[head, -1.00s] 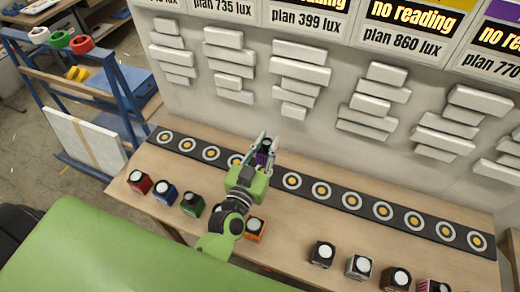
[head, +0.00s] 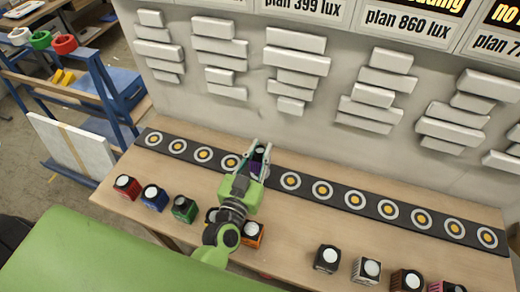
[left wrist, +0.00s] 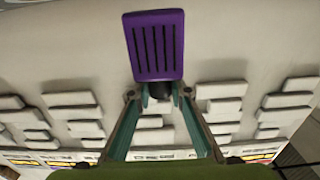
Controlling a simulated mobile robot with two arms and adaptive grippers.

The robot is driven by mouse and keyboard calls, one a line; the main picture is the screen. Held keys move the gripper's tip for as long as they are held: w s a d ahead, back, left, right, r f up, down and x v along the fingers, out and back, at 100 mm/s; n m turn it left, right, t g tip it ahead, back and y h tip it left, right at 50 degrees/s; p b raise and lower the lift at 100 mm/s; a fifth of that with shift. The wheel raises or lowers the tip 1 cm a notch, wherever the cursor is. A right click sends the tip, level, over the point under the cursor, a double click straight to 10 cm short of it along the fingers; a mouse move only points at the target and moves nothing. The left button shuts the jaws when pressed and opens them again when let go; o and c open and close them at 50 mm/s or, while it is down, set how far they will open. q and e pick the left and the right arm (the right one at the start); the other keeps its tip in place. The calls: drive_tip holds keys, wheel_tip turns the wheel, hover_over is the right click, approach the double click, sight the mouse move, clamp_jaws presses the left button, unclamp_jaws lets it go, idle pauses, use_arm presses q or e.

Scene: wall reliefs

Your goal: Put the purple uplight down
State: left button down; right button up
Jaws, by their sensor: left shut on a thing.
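The purple uplight (head: 256,168) is between the fingers of my left gripper (head: 260,147), which is shut on it. In the left wrist view the purple uplight (left wrist: 155,45) shows a slotted purple face beyond the fingertips, with a dark round part between them. In the head view the gripper is over the black strip (head: 335,195) with ring marks, in the gap between two visible rings. The fingers and the uplight hide the strip there. I cannot tell whether the uplight touches the strip. My right gripper is not in view.
Red (head: 127,187), blue (head: 154,197), green (head: 184,209) and orange (head: 252,234) uplights stand along the table's front, with several black, white, brown and pink ones at right. White wall reliefs (head: 296,68) rise behind the strip. The other visible rings are bare.

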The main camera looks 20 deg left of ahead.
use_arm(q)
drive_tip(key=shift+f, duration=0.25)
drive_tip(key=c, duration=1.9)
unclamp_jaws()
drive_tip(key=shift+r, duration=0.4)
drive_tip(key=shift+s+r, duration=0.15)
drive_tip(key=shift+r, duration=0.1)
drive_tip(key=s+b, duration=0.1)
drive_tip(key=s, duration=0.5)
drive_tip(key=s+b, duration=0.1)
drive_tip(key=s, duration=0.4)
drive_tip(key=shift+s+a, duration=0.2)
drive_tip(key=shift+s, duration=0.15)
